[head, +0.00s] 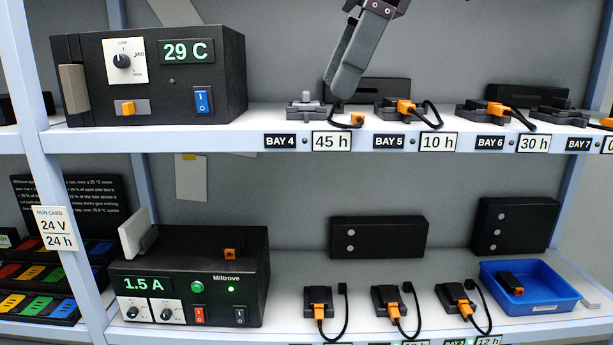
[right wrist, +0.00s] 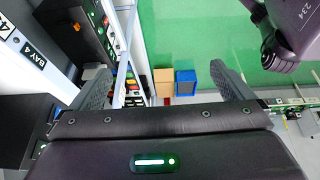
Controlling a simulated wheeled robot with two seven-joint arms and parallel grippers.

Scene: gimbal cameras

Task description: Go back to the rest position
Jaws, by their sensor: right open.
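My right gripper (head: 350,70) shows in the head view at the top middle, in front of the upper shelf near BAY 4 and BAY 5. In the right wrist view its two fingers (right wrist: 165,85) stand wide apart with nothing between them. It is open and empty. At BAY 4 a grey dock (head: 305,107) shows, with an orange plug (head: 357,119) lying beside it near the shelf edge. My left gripper is not in the head view.
The upper shelf (head: 260,134) holds a black 29 C unit (head: 150,75) and several bay docks. The lower shelf holds a 1.5 A power supply (head: 190,275), several plugged docks and a blue tray (head: 535,295) with a dark orange-tipped piece inside. A shelf post (head: 55,180) stands at left.

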